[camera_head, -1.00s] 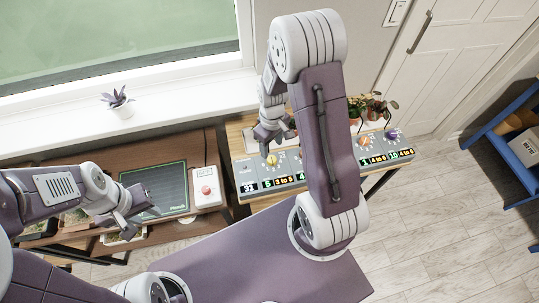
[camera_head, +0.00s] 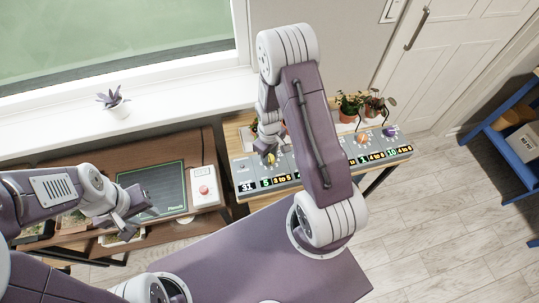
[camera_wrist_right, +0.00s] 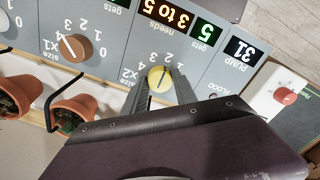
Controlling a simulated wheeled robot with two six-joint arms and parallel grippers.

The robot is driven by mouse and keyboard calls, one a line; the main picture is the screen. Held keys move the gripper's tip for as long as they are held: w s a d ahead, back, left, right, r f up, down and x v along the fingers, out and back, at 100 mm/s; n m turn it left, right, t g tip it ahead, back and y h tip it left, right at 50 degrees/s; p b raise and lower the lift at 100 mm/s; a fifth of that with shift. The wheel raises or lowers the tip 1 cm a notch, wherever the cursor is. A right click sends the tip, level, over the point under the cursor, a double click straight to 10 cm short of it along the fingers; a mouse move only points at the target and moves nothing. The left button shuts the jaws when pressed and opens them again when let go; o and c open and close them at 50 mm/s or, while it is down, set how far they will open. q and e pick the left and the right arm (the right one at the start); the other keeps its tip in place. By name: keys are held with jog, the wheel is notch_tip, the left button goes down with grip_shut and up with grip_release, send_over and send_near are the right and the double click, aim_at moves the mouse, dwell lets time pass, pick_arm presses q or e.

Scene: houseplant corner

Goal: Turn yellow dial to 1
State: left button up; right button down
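The yellow dial (camera_head: 271,158) is on the left part of the grey panel (camera_head: 248,165). In the right wrist view the yellow dial (camera_wrist_right: 159,79) shows from above, with printed numbers around it. Its pointer setting is too small to read surely. My right gripper (camera_wrist_right: 162,88) is open, with one finger on each side of the dial; contact is not clear. In the head view my right gripper (camera_head: 268,148) is at the dial, partly behind my arm. My left gripper (camera_head: 140,220) is open and empty in front of the brown desk (camera_head: 208,153).
The panel also has an orange dial (camera_head: 362,139), a purple dial (camera_head: 389,132) and, in the wrist view, a brown dial (camera_wrist_right: 75,47). Potted plants (camera_head: 349,108) stand behind the panel. A red button (camera_head: 204,190) is on a white box to the left.

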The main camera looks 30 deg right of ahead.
aim_at(270, 157)
jog(key=shift+m, duration=0.3)
jog(key=m, duration=0.3)
jog(key=shift+m+p, duration=0.3)
jog(key=shift+p, duration=0.1)
jog(key=shift+w+m, duration=0.1)
jog(key=shift+m, duration=1.7)
jog(key=c, duration=1)
grip_release()
jog(key=shift+o, duration=0.2)
notch_tip(270, 157, up, 9)
jog(key=shift+p, duration=0.35)
jog(key=shift+r, duration=0.1)
